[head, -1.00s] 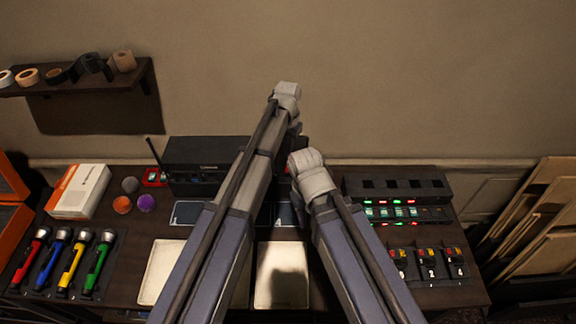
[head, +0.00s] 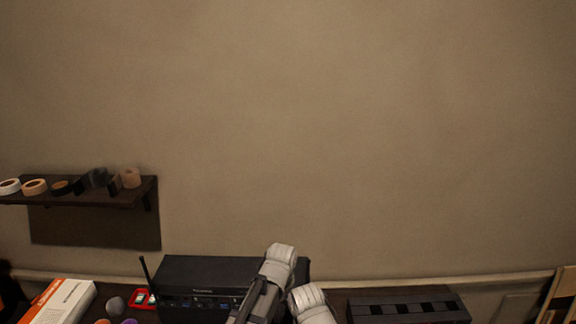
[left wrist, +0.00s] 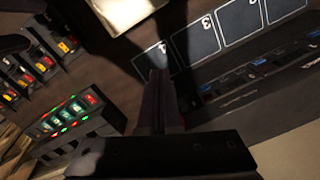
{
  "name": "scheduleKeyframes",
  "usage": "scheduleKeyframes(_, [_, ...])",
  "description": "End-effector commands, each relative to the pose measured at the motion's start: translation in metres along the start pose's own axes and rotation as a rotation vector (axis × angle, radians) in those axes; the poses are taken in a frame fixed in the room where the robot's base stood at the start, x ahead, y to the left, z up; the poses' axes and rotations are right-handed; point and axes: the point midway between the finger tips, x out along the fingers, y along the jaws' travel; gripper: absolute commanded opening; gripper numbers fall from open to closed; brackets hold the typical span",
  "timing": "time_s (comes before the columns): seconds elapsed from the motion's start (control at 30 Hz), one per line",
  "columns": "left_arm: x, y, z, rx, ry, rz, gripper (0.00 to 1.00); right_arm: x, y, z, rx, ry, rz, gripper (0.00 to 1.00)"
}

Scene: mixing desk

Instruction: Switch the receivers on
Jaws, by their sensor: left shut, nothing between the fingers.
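A black box with an antenna and a row of small blue-lit panels, which looks like the receiver unit (head: 210,272), stands at the back of the desk in the head view. My arm links hide its right part. In the left wrist view its front face (left wrist: 225,102) shows at the right, turned nearly upside down, with blue marks too small to read. My left gripper (left wrist: 158,78) is shut and empty, over the desk to the left of that face in this view, apparently apart from it. My right gripper is out of view.
A black rack (head: 408,306) stands at the right back; the left wrist view shows its green and red lights (left wrist: 70,115). Numbered packs (left wrist: 38,68) and numbered dark pads (left wrist: 198,38) lie nearby. A white-orange box (head: 62,302) and a wall shelf (head: 100,199) are at left.

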Motion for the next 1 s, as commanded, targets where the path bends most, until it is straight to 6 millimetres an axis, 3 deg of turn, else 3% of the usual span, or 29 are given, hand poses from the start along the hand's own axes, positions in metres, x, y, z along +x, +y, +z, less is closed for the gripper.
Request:
scheduleKeyframes(0.03, [0.023, 0.008, 0.037, -0.015, -0.006, -0.009, 0.0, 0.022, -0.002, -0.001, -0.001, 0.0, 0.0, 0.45])
scheduleKeyframes(0.1, [0.035, 0.013, 0.066, -0.038, -0.013, -0.02, 0.0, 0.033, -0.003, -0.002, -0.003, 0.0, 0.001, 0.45])
scheduleKeyframes(0.3, [0.055, 0.022, 0.118, -0.084, -0.026, -0.042, 0.0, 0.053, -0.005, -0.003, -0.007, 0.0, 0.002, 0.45])
scheduleKeyframes(0.43, [0.058, 0.024, 0.129, -0.095, -0.03, -0.048, 0.0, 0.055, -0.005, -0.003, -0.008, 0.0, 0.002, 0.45])
scheduleKeyframes(0.67, [0.057, 0.024, 0.128, -0.098, -0.032, -0.049, 0.0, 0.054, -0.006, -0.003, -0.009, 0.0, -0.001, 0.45])
scheduleKeyframes(1.0, [0.056, 0.024, 0.128, -0.097, -0.031, -0.048, 0.0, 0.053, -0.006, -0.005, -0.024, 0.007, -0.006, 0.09])
